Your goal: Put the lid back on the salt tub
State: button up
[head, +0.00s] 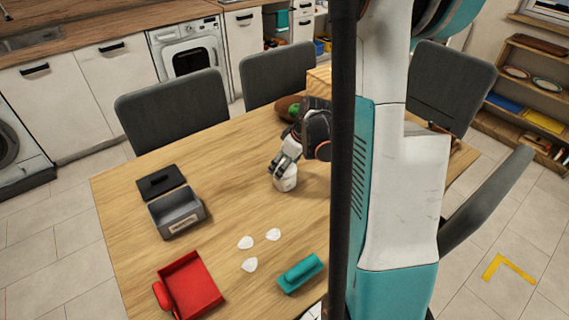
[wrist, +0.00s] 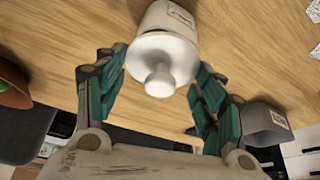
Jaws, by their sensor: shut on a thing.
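A white tub (head: 286,183) stands on the wooden table below my gripper (head: 281,166). In the wrist view the tub (wrist: 178,16) carries a small label, too small to read. A round white lid (wrist: 162,52) with a knob lies between the two green-padded fingers of my gripper (wrist: 160,72), which is shut on it. The lid lines up with the tub's top and covers its mouth from this view. I cannot tell whether it touches the rim. In the head view the fingers hide most of the lid.
Left of the tub are a grey labelled box (head: 177,214) and a dark flat lid-like piece (head: 150,187). Nearer lie several pale flat pieces (head: 249,265), a red dustpan-like tray (head: 193,287) and a teal block (head: 300,273). A bowl (head: 285,108) stands behind my gripper.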

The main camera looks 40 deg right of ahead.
jog(key=o, duration=1)
jog(key=shift+c, duration=0.2)
jog(key=o, duration=0.3)
jog(key=shift+r, duration=0.1)
jog(key=shift+r+p, duration=2.5)
jog(key=shift+r, duration=0.95)
